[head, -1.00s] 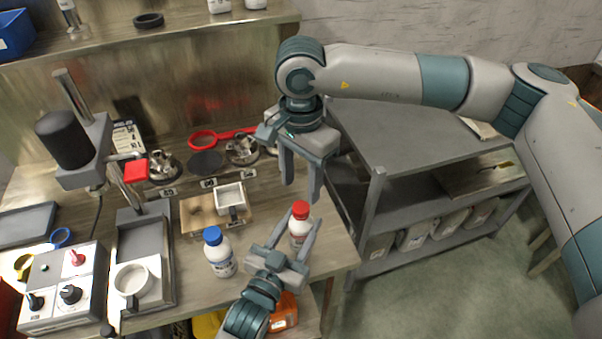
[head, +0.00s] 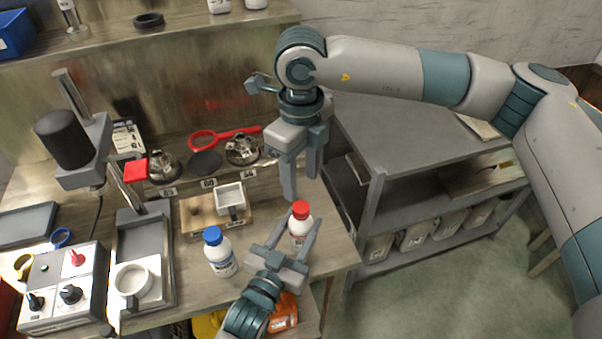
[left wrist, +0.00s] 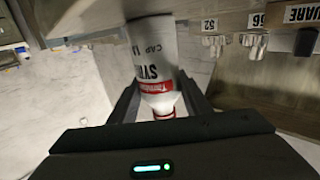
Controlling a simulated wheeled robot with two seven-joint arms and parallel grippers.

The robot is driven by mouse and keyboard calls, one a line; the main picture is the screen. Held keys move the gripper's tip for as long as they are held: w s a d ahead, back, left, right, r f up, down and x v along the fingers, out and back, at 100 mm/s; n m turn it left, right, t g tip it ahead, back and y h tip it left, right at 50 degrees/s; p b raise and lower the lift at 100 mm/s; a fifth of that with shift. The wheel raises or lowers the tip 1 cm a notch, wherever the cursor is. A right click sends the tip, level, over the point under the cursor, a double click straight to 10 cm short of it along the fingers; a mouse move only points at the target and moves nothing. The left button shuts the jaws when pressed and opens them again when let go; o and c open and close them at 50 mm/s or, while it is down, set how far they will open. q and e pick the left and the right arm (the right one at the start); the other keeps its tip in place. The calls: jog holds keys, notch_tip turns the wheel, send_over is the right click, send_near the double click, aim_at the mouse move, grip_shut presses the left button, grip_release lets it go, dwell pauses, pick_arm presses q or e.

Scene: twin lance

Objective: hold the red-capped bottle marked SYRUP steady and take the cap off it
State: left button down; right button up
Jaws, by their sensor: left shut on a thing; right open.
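The red-capped bottle (head: 300,226) stands upright near the right edge of the workbench, its red cap (head: 300,208) on top. In the left wrist view the bottle (left wrist: 158,55) shows a white label with part of the word SYRUP. My left gripper (head: 296,234) is shut on the bottle's body, a finger on each side. My right gripper (head: 301,186) is open and empty, pointing down just above the cap, with a small gap between them.
A blue-capped white bottle (head: 220,252) stands close to the left of the held bottle. A wooden board with a square white cup (head: 230,197) is behind it. A grey shelf cart (head: 400,150) stands to the right, and a control box (head: 62,285) sits at left.

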aim_at(301, 206)
jog(key=shift+r+m, duration=0.15)
jog(key=shift+m, duration=1.15)
jog(key=shift+f, duration=4.05)
grip_shut()
jog(key=n, duration=0.6)
jog(key=shift+n, duration=0.3)
jog(key=n, duration=0.6)
